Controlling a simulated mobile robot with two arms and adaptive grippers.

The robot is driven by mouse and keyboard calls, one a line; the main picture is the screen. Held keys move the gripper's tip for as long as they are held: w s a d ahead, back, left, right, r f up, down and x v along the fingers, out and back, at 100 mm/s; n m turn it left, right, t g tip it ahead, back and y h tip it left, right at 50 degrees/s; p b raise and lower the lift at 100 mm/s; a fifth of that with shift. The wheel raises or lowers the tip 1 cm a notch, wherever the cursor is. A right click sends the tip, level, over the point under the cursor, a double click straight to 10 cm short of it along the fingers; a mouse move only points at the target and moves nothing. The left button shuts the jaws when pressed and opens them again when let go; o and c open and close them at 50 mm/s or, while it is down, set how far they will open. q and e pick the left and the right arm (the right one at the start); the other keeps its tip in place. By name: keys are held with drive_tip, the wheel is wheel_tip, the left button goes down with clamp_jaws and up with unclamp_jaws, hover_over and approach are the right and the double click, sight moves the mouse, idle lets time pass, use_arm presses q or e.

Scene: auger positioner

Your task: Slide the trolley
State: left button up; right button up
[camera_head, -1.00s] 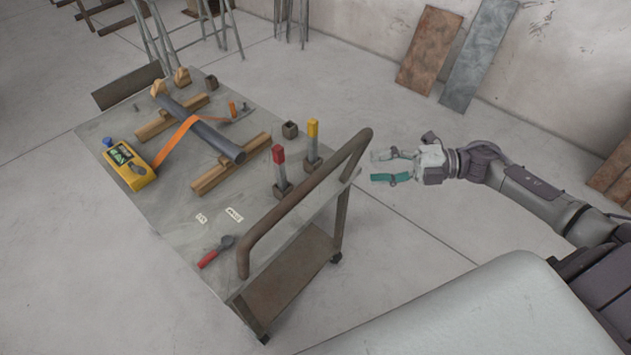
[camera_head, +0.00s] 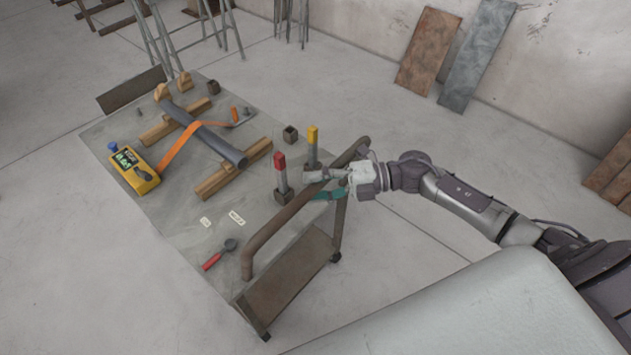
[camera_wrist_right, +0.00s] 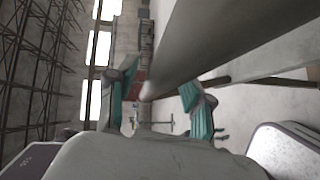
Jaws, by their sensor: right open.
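The trolley (camera_head: 172,212) has a grey top, a lower shelf and a brown tubular push handle (camera_head: 275,230) on its near side. My right gripper (camera_head: 320,184) is at the right part of this handle, with its fingers open and reaching across the bar. In the right wrist view the bar (camera_wrist_right: 220,45) runs between the two teal-padded fingers (camera_wrist_right: 155,88), which stand apart. I cannot tell whether a finger touches the bar. My left gripper is in neither view.
On the trolley lie a dark pipe (camera_head: 212,143) on wooden beams, a yellow device (camera_head: 134,171), a red-handled tool (camera_head: 220,255) and red-topped (camera_head: 281,172) and yellow-topped (camera_head: 312,148) posts. Metal stands are behind; panels (camera_head: 428,52) lean on the wall. Floor to the left is clear.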

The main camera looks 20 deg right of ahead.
drive_tip(key=shift+a, duration=0.2)
drive_tip(key=shift+c, duration=0.2)
clamp_jaws()
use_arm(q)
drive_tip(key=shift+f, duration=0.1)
use_arm(e)
drive_tip(key=shift+w, duration=0.2)
